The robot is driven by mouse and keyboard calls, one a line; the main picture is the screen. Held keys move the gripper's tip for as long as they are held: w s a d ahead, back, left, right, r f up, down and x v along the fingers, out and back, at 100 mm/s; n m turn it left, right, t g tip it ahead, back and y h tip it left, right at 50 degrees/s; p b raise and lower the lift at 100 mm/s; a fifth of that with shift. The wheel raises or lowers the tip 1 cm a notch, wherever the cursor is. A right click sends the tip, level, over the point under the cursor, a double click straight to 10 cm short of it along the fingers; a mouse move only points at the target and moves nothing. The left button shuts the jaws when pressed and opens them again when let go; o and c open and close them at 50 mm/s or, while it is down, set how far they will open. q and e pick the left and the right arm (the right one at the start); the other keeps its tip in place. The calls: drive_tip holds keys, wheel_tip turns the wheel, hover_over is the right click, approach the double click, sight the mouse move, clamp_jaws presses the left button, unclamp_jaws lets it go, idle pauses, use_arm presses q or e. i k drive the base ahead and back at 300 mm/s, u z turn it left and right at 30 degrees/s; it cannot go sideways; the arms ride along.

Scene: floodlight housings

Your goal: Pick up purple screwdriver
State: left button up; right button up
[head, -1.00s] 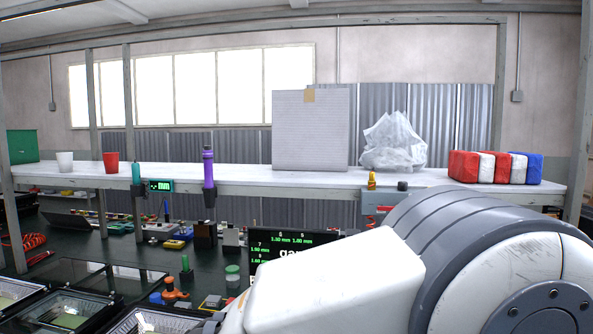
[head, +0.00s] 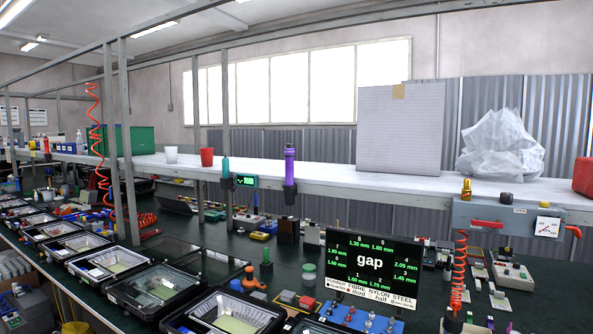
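The purple screwdriver (head: 290,167) stands upright in a dark holder (head: 290,194) on the front edge of the white shelf, right of the middle window posts. Its lower end is hidden in the holder. A teal-handled tool (head: 225,169) stands in another holder to its left, beside a small green display (head: 245,181). Neither of my grippers shows in the head view now, so I cannot see what they hold.
Floodlight housings (head: 150,289) line the bench front. A gap screen (head: 370,262) stands below and right of the screwdriver. A grey box with a red handle (head: 490,222) hangs from the shelf at right. Red cup (head: 207,157) and white cup (head: 171,155) stand on the shelf.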

sight(288, 152)
drive_tip(key=z, duration=0.05)
drive_tip(key=k, duration=0.45)
drive_tip(key=u, duration=1.3)
drive_tip(key=i, duration=1)
drive_tip(key=u, duration=0.8)
drive_tip(key=i, duration=1.4)
drive_tip(key=z, duration=0.7)
drive_tip(key=i, duration=1)
drive_tip(key=z, duration=1.2)
drive_tip(key=i, duration=0.25)
drive_tip(key=z, duration=0.15)
